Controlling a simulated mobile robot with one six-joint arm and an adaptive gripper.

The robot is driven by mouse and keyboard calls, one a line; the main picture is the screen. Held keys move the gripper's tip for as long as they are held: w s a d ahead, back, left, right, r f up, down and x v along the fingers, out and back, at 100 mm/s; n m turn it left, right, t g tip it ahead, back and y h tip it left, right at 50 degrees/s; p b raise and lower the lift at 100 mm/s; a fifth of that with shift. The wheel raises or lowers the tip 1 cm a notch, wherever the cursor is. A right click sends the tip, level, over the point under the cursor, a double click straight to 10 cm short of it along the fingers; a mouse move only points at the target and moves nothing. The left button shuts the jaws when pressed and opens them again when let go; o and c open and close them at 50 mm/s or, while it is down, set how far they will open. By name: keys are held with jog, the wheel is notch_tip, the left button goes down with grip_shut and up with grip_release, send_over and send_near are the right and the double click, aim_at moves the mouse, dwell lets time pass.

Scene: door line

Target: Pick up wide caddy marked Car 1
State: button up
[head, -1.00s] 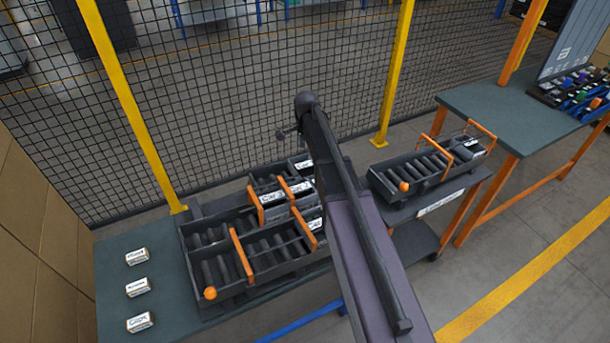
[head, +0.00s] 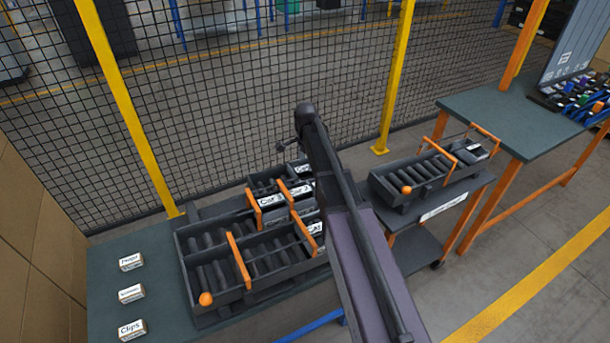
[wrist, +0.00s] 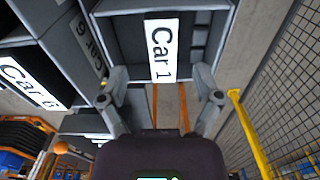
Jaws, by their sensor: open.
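The wide caddy marked Car 1 (wrist: 194,68) is a dark grey open bin with a white label, at the top middle of the wrist view. My gripper (wrist: 162,101) is open, its two fingers spread below the label with nothing between them. Whether either finger touches the caddy I cannot tell. In the head view my arm covers the middle, hiding my gripper; I cannot read a Car 1 label there.
A caddy labelled Car 6 (wrist: 52,40) is at left in the wrist view. In the head view a dark roller rack (head: 190,292) with orange dividers stands on the bench (head: 110,300). Labelled boxes (head: 131,294) lie at left. A second rack (head: 385,192) is at right, beyond my arm. Mesh fencing stands behind.

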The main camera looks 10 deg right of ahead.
aim_at(305, 168)
jog(key=shift+f, duration=0.15)
notch_tip(305, 168, down, 5)
jog(key=b, duration=0.5)
jog(key=shift+w+a, duration=0.15)
dwell(0.4)
grip_shut()
